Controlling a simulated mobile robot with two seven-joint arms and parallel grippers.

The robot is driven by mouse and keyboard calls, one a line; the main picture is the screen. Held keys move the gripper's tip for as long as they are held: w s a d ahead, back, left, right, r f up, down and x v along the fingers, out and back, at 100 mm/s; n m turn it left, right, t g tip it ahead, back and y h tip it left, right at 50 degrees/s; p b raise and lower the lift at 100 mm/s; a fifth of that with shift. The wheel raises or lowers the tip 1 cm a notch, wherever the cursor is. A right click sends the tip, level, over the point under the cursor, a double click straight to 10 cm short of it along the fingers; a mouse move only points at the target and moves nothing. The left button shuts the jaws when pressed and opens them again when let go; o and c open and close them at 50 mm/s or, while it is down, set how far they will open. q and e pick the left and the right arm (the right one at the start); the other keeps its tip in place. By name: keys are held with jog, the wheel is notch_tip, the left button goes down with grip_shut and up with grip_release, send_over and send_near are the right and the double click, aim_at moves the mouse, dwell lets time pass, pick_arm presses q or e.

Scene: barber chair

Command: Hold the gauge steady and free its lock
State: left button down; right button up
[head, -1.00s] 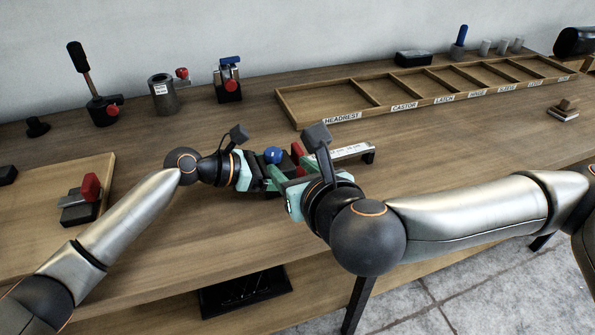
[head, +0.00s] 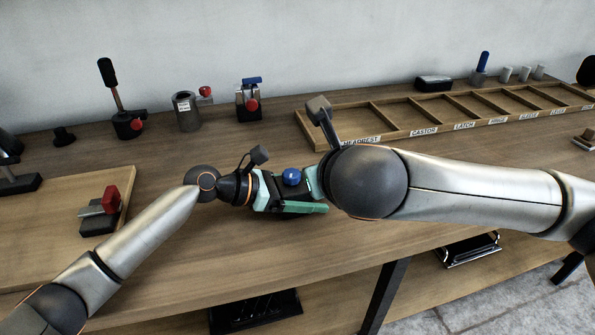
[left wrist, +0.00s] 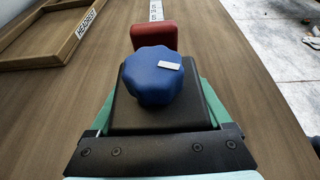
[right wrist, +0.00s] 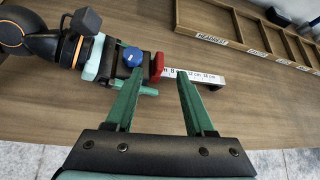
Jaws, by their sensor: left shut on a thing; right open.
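The gauge has a black body (left wrist: 120,110) with a blue lock knob (left wrist: 153,76) on top, a red block (left wrist: 154,37) and a white marked scale (right wrist: 195,77). My left gripper (head: 292,192) is shut on the black body, one green finger along each side. The knob also shows in the head view (head: 291,177) and the right wrist view (right wrist: 133,56). My right gripper (right wrist: 160,72) is open and empty, above the bench on the near side of the gauge. In the head view my right arm hides the red block and scale.
A divided wooden tray (head: 405,143) with labels such as HEADREST and CASTOR lies at the back right. Several fixtures, including a grey cylinder (head: 185,112), stand at the back left. A board with a red-handled clamp (head: 110,203) lies at left. Bench in front of the gauge is clear.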

aim_at(293, 173)
notch_tip(293, 173, up, 6)
jog(key=w+a+n+g+y, duration=0.15)
jog(key=n+g, duration=0.25)
jog(key=g, duration=0.4)
jog(key=shift+t, duration=0.3)
jog(key=x, duration=1.1)
jog(key=shift+w+a, duration=0.15)
jog(key=shift+w, duration=0.15)
grip_shut()
